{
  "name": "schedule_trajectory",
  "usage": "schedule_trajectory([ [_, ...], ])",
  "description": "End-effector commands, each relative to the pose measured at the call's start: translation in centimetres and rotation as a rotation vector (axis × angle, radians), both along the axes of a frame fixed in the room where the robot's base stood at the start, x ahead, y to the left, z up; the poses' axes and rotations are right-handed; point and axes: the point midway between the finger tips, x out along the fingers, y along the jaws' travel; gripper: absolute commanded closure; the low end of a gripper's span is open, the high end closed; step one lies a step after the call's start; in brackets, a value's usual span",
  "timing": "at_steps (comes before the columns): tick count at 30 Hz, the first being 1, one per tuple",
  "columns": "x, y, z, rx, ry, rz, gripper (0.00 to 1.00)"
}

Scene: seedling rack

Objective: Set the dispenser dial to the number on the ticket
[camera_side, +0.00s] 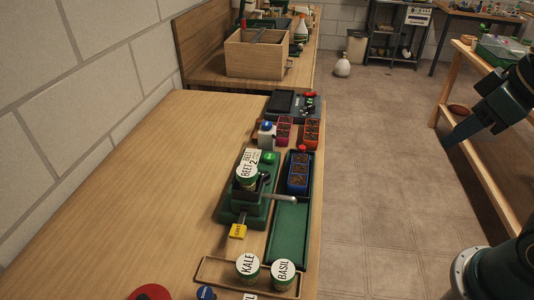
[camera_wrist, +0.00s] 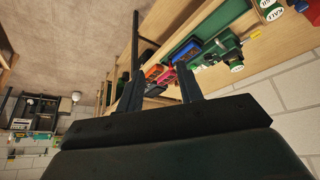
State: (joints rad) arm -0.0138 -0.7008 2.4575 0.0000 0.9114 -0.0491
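The green dispenser (camera_side: 262,207) stands on the wooden bench, with a BEET jar (camera_side: 246,178) on top and a silver lever (camera_side: 281,198) pointing right. A white ticket (camera_side: 254,160) behind the jar appears to read BEET 2. I cannot make out the dial or its setting. A yellow tag (camera_side: 238,231) with unreadable small print is at the dispenser's front. My gripper (camera_side: 452,138) is off to the right, over the floor, well away from the dispenser. In the wrist view my gripper (camera_wrist: 161,92) has its fingers apart with nothing between them; the dispenser shows beyond them (camera_wrist: 224,48).
A green tray (camera_side: 289,232) with blue seedling cells (camera_side: 299,172) lies right of the dispenser. Red pots (camera_side: 311,133) stand behind. KALE (camera_side: 247,268) and BASIL (camera_side: 283,274) jars sit in a wooden tray in front. The bench's left side is bare. A shelf (camera_side: 468,115) stands right.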

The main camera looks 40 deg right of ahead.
Motion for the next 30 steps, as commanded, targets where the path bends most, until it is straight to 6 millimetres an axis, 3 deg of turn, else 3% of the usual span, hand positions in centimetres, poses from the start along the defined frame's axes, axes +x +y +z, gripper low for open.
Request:
schedule_trajectory([
  [16, 9.8, 3.2, 3.0, -0.152, 0.132, 0.441, 0.64],
  [30, 19.2, 8.2, 1.6, -0.267, 0.239, 0.875, 0.64],
])
